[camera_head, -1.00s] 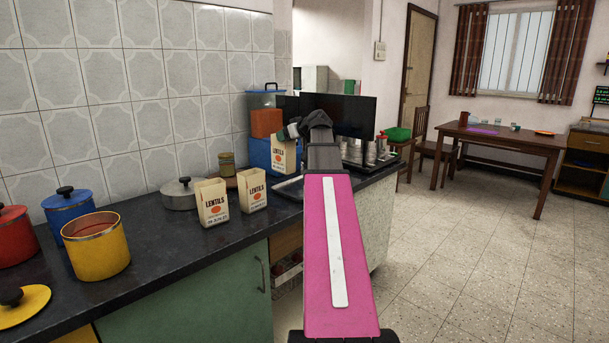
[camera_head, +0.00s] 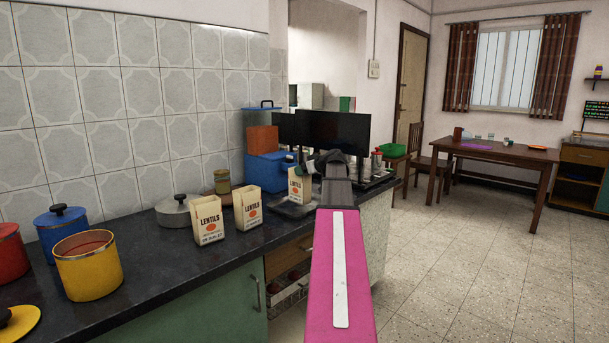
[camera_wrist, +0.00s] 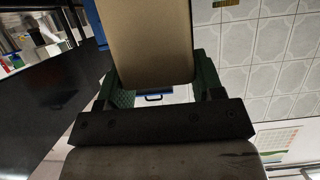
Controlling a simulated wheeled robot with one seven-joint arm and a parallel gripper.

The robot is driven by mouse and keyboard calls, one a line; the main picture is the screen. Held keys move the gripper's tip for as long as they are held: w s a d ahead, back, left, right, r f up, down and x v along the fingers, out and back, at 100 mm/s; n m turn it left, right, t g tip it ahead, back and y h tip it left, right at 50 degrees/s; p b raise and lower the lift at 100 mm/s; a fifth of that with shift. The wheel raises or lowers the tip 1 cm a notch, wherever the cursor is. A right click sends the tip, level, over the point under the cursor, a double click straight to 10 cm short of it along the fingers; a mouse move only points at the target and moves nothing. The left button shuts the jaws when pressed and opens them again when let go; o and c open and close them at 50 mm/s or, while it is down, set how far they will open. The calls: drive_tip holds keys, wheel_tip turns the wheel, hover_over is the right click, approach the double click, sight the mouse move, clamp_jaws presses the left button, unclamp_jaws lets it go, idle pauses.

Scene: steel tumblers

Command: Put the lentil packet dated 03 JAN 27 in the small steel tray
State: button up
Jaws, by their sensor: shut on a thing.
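My gripper (camera_head: 308,168) is shut on a cream lentil packet (camera_head: 299,187), which is upright above or at the steel tray (camera_head: 284,208) on the counter. I cannot tell whether the packet's base touches the tray. In the wrist view the packet's plain brown side (camera_wrist: 146,42) sits between the green fingers. Its date is too small to read. Two more lentil packets stand on the counter to the left: one (camera_head: 208,219) nearer, one (camera_head: 248,209) just right of it. Their dates are too blurred to read surely.
A grey lidded pot (camera_head: 174,213), a yellow pot (camera_head: 88,266) and a blue pot (camera_head: 60,224) stand left on the dark counter (camera_head: 185,268). A blue box (camera_head: 268,169) is behind the tray. A dark screen (camera_head: 333,131) and a rack with steel tumblers (camera_head: 377,163) are beyond.

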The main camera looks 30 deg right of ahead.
drive_tip(key=shift+f, duration=0.8)
drive_tip(key=o, duration=1.5)
drive_tip(key=shift+f, duration=0.1)
drive_tip(key=v, duration=1.2)
